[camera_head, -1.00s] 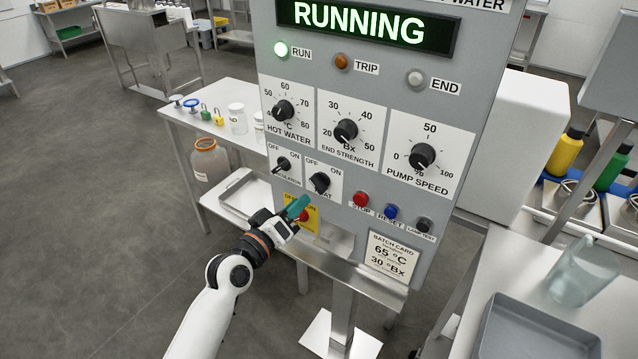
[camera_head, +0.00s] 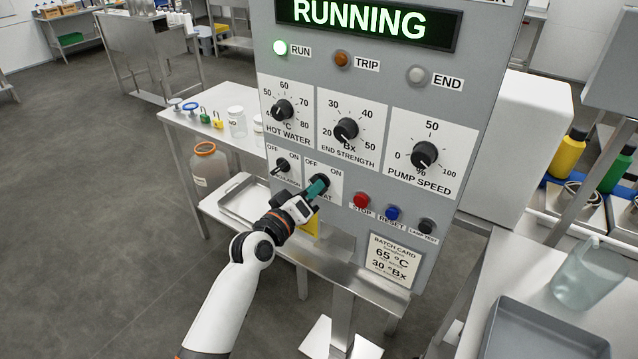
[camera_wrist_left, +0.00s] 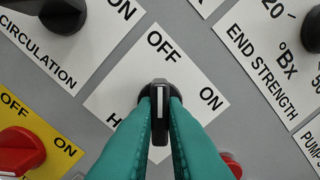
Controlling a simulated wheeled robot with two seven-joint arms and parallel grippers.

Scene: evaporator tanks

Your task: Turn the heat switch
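The heat switch is a black knob with a white line, on a white plate marked OFF and ON, low on the grey control panel (camera_head: 345,235). In the left wrist view the heat switch (camera_wrist_left: 159,98) has its ridge lined up toward OFF. My left gripper (camera_head: 318,187) is at this knob; its teal fingers (camera_wrist_left: 160,112) lie on both sides of the ridge and look closed against it. In the head view the fingers and hand partly cover the knob and its label. My right gripper is not in view.
The circulation switch (camera_head: 282,166) is close on the left. The STOP button (camera_head: 361,200) and RESET button (camera_head: 392,212) are close on the right. A yellow plate with a red knob (camera_wrist_left: 18,150) lies below. A steel ledge (camera_head: 350,272) runs under the panel.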

